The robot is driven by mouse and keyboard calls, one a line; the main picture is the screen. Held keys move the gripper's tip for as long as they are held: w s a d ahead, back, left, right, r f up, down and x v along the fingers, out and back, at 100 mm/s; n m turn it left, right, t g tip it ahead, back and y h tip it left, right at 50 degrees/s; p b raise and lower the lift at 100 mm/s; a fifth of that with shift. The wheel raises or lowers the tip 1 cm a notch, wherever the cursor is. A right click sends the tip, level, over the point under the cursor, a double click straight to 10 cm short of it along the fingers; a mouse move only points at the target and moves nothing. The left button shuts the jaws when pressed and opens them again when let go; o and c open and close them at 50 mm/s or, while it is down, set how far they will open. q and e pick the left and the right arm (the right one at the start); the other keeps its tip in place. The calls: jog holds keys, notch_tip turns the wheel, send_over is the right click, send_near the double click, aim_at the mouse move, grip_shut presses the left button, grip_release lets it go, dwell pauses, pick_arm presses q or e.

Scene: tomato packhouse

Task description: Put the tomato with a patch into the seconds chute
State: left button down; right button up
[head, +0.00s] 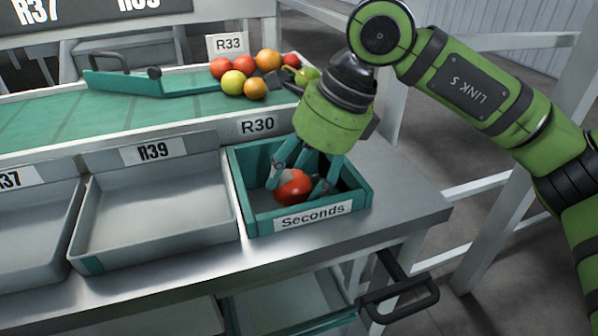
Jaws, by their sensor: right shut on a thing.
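The red tomato (293,188) has a pale patch on its upper left side. It is inside the teal seconds chute (258,222), which bears a "Seconds" label on its front wall. My right gripper (300,184) reaches down into the chute from above, its teal fingers closed around the tomato. The tomato is low in the chute, near its front wall; whether it touches the floor I cannot tell. My left gripper is not in view.
Grey trays (160,205) stand left of the chute; the R39 tray is empty. Behind, several tomatoes (233,83) in red, orange and yellow-green lie at the right end of the green belt (45,122). A black handle (400,300) juts out below the table edge.

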jog(key=shift+f+b, duration=0.3)
jog(key=shift+f, duration=0.1)
dwell(0.3)
jog(key=o, duration=0.9)
jog(key=c, duration=0.4)
jog(key=shift+o, duration=0.2)
jog(key=shift+r+p, duration=2.7)
jog(key=shift+r, duration=0.9)
jog(key=shift+f, duration=0.1)
